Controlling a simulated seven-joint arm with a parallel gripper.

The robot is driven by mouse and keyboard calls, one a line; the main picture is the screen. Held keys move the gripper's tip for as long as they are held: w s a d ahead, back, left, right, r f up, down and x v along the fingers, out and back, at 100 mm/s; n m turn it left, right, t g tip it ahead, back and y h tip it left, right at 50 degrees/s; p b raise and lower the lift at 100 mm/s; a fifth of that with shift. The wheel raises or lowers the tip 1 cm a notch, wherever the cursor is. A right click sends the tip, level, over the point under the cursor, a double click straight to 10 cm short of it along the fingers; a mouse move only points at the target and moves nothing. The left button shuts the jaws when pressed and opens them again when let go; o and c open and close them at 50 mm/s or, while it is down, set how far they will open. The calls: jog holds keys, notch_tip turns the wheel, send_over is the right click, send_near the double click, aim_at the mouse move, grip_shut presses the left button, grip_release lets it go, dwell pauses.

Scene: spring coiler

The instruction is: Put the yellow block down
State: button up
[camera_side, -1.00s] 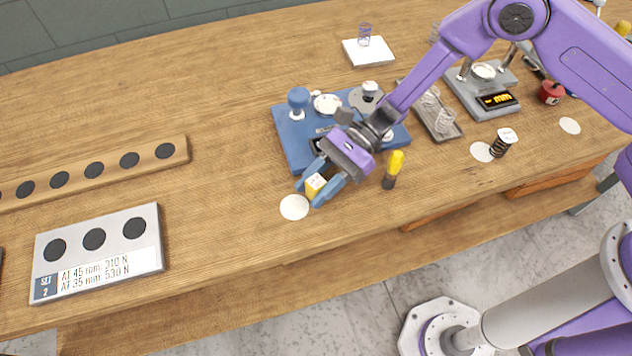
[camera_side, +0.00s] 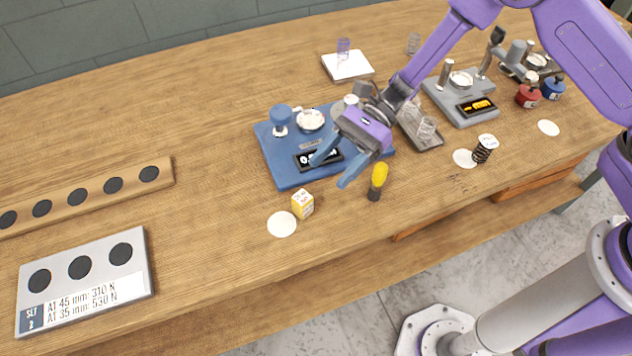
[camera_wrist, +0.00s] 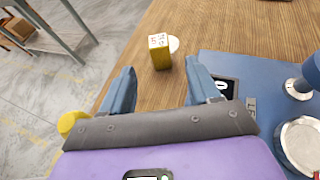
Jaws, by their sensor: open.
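The yellow block (camera_side: 302,205), with a white printed top, stands upright on the wooden table beside a white round disc (camera_side: 282,224). It stands just right of the disc and partly hides its edge. In the wrist view the yellow block (camera_wrist: 159,52) is ahead of the fingertips, with the disc (camera_wrist: 174,44) behind it. My gripper (camera_side: 332,170) is open and empty, up and to the right of the block, near the front of the blue machine. My gripper's two blue fingers (camera_wrist: 158,75) show apart in the wrist view, with nothing between them.
The blue machine (camera_side: 283,172) with a display stands behind the block. A yellow-topped dark tool (camera_side: 378,180) stands right of it. A grey plate with three dark spots (camera_side: 140,287) and a wooden strip (camera_side: 165,182) lie left. The table between plate and disc is clear.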

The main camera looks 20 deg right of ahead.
jog(key=shift+v, duration=1.55)
